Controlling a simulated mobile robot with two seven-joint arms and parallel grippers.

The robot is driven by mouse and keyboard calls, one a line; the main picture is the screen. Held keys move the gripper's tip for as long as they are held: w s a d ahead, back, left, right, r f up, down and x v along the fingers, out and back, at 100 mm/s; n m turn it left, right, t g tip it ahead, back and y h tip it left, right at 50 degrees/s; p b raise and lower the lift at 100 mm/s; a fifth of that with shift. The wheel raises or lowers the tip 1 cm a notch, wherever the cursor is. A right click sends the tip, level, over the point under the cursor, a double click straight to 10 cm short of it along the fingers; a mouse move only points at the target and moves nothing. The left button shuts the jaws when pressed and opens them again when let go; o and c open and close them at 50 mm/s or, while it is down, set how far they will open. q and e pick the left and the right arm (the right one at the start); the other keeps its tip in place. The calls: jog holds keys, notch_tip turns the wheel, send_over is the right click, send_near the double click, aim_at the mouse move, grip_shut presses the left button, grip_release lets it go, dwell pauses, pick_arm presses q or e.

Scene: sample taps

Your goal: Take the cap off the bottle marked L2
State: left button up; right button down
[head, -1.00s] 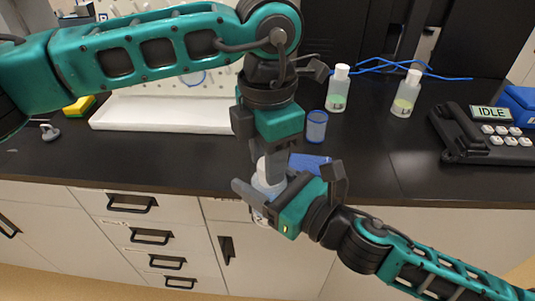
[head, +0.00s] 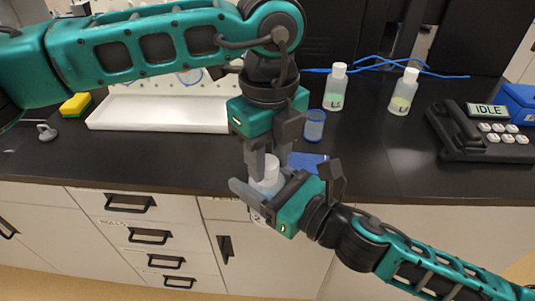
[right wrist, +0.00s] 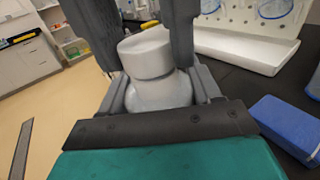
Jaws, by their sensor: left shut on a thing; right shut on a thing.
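The bottle (head: 262,217) is upright in front of the counter's front edge, clear of the counter. A "2" shows on its label; the rest is covered. My right gripper (head: 265,187) is shut on the bottle body from the right. The white cap (head: 271,161) is on top, also seen in the right wrist view (right wrist: 145,52) above the bottle's pale shoulder (right wrist: 160,92). My left gripper (head: 268,159) points straight down from above, shut on the cap with a finger on each side. No gap between cap and bottle can be made out.
Two capped bottles with pale green liquid, one (head: 335,88) left of the other (head: 403,92), stand at the back. A blue cup (head: 314,126) and a blue block (head: 307,161) are nearby. A white tray (head: 160,114) lies left, a device reading IDLE (head: 487,111) right.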

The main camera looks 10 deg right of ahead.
pick_arm(q)
jog(key=shift+n, duration=0.4)
pick_arm(e)
jog(key=shift+d, duration=0.1)
pick_arm(q)
jog(key=shift+a, duration=0.1)
jog(key=shift+r, duration=0.15)
jog(key=shift+r, duration=0.95)
